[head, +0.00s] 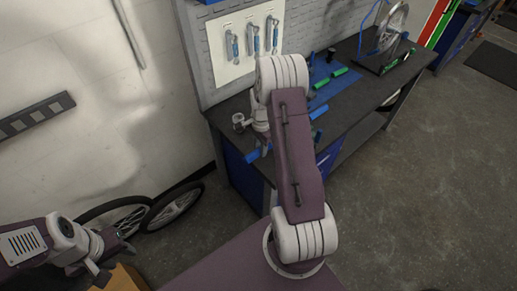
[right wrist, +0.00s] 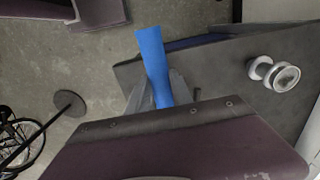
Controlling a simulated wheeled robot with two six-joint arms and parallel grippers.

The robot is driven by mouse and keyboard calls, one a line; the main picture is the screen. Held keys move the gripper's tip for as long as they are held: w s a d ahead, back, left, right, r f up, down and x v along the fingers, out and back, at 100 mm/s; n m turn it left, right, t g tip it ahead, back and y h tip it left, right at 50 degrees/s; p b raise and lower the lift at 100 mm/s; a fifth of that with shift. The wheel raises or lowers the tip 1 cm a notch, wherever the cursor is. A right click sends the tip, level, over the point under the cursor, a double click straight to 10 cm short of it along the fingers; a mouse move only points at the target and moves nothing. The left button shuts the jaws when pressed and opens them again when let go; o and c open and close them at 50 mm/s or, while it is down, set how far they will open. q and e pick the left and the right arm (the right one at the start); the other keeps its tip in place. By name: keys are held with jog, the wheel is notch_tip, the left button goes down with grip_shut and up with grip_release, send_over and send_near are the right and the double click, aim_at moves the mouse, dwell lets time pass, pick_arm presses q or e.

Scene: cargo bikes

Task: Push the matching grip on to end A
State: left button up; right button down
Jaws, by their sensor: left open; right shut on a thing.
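My right gripper (right wrist: 152,95) is shut on a blue grip (right wrist: 152,60), a plain tube that sticks out beyond the fingers. In the head view the blue grip (head: 253,155) shows at the near left corner of the workbench, partly behind my right arm. My left gripper (head: 112,263) is open and empty at the lower left, away from the bench. A silver round-ended fitting (right wrist: 274,74) stands at the bench corner, apart from the grip; it also shows in the head view (head: 239,122). I cannot make out any end marked A.
The dark workbench (head: 388,82) has a blue mat (head: 327,92) with green pieces (head: 322,82) on it. A wheel stand (head: 392,35) is at the far end. A pegboard with tools (head: 252,40) rises behind. Bike wheels (head: 172,207) lean at the wall.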

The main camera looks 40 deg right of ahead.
jog(key=shift+d, duration=0.45)
jog(key=shift+w+d, duration=0.15)
jog(key=shift+d, duration=1.1)
jog(key=shift+w+d, duration=0.1)
jog(key=shift+d, duration=1.15)
jog(key=shift+d, duration=0.35)
dwell(0.4)
jog(key=c, duration=1.1)
grip_release()
jog(key=shift+o, duration=0.2)
jog(key=shift+d, duration=0.1)
notch_tip(320, 180, up, 9)
jog(key=shift+d+b, duration=0.1)
jog(key=shift+b, duration=0.7)
jog(key=shift+w+f, duration=0.1)
